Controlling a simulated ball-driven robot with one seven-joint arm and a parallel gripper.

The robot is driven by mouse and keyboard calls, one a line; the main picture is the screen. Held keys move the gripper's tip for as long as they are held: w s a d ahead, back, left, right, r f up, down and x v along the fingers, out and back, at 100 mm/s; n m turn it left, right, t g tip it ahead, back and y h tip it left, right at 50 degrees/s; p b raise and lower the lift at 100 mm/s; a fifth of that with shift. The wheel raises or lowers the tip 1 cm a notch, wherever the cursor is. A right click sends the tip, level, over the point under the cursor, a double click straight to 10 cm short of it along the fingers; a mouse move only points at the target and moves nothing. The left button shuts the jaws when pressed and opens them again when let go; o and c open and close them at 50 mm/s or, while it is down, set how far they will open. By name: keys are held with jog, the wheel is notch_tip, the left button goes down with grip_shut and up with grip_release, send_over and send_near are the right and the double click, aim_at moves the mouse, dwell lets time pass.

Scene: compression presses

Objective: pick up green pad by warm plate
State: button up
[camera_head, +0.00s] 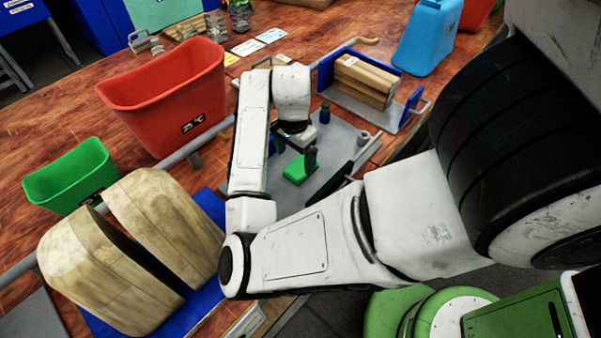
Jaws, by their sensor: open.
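A green pad (295,170) lies low on a grey plate (342,133) on the wooden bench, near the middle of the view. My gripper (299,153) is just above the pad, pointing down, with its jaws open. A dark finger stands close to the pad's right side; whether it touches the pad I cannot tell. My wrist and forearm hide part of the plate and the area left of the pad. No label on the plate can be read, so I cannot tell whether it is the warm plate.
A small dark blue and green cylinder (324,114) stands behind the gripper. A dark lever (343,171) lies to the right. A blue-sided press with wooden blocks (362,81) stands behind. A red bin (172,98), a green bin (72,178) and large wooden blocks (165,218) are left.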

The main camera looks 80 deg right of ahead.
aim_at(297, 169)
jog(key=shift+s+a+f+b, duration=0.1)
jog(key=shift+f+b, duration=1.1)
jog(key=shift+f, duration=0.15)
jog(key=shift+s+f+b, duration=0.1)
jog(key=shift+f+b, duration=1.1)
jog(key=shift+f, duration=0.1)
jog(key=shift+r, duration=0.1)
jog(key=shift+c, duration=0.4)
jog(key=c, duration=1)
jog(key=shift+c, duration=0.2)
